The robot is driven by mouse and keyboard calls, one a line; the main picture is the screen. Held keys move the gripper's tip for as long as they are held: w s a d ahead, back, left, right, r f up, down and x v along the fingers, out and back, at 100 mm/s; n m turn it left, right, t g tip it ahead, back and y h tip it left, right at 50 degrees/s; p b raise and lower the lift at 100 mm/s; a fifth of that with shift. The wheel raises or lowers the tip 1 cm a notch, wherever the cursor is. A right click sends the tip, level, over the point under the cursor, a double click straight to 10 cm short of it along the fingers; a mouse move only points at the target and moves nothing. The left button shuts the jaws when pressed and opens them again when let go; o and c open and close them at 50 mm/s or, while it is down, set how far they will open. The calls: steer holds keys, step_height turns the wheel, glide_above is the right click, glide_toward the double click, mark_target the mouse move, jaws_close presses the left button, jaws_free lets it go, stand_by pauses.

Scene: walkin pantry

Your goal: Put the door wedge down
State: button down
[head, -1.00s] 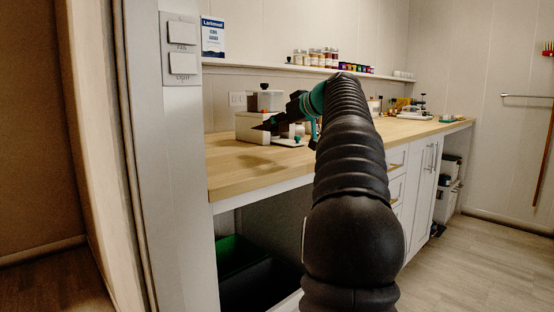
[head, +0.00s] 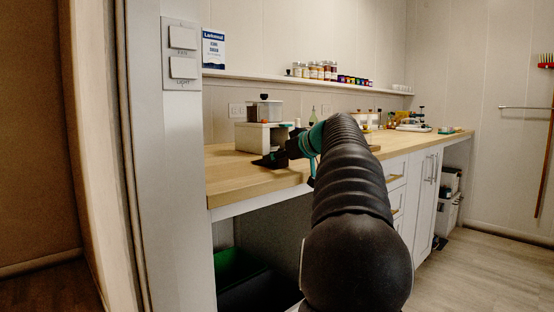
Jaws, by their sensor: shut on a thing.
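The door wedge (head: 268,162) is a small dark piece at the tip of my gripper (head: 280,158). My gripper is shut on it, low over the near left part of the wooden counter (head: 232,181). I cannot tell whether the wedge touches the counter. My dark, ribbed arm comes up from the bottom and hides part of the counter and the gripper's right side.
A white box-like stand (head: 250,136) with a dark-lidded container (head: 264,110) on it is just behind my gripper. A shelf above holds several jars (head: 316,70). The counter's left end is bare. A green bin (head: 238,266) stands under the counter.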

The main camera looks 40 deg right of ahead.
steer(key=shift+f, duration=0.2)
steer(key=c, duration=0.6)
jaws_free()
steer(key=shift+r, duration=0.1)
